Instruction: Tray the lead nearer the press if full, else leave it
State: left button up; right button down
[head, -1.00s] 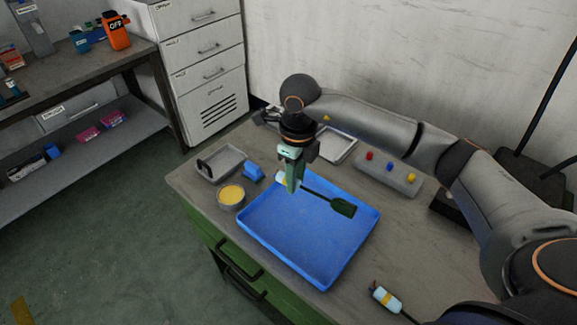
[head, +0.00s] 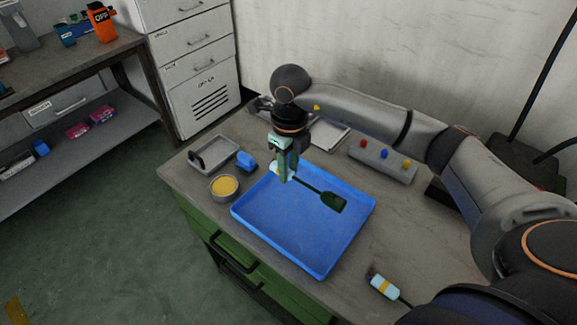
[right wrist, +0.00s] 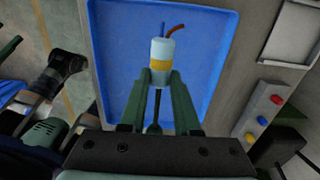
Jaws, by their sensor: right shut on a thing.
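My right gripper (head: 284,180) is shut on a lead, over the far part of the blue tray (head: 300,240). In the right wrist view the fingers (right wrist: 158,88) pinch the lead's white, yellow-banded body (right wrist: 160,52). Blue and orange wires stick out of its end. In the head view a black cable runs right from the gripper to a dark green paddle-shaped end (head: 333,202). I cannot tell whether the lead touches the tray. A second white, yellow-banded lead (head: 383,286) lies on the bench at the front right, its cable partly hidden by my arm. My left gripper is not in view.
A round pot of yellow material (head: 224,187), a blue block (head: 246,161) and a grey tray (head: 214,155) stand left of the blue tray. A box with red, blue and yellow buttons (head: 383,160) stands behind it. A dark machine base (head: 510,158) is at the back right.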

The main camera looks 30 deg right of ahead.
aim_at(288, 200)
jog(key=shift+f+b, duration=1.3)
jog(key=shift+f, duration=0.6)
jog(key=shift+f+b, duration=0.55)
jog(key=shift+f, duration=0.15)
notch_tip(288, 200, down, 2)
jog(key=shift+b, duration=0.75)
jog(key=shift+f+b, duration=0.4)
jog(key=shift+f, duration=0.25)
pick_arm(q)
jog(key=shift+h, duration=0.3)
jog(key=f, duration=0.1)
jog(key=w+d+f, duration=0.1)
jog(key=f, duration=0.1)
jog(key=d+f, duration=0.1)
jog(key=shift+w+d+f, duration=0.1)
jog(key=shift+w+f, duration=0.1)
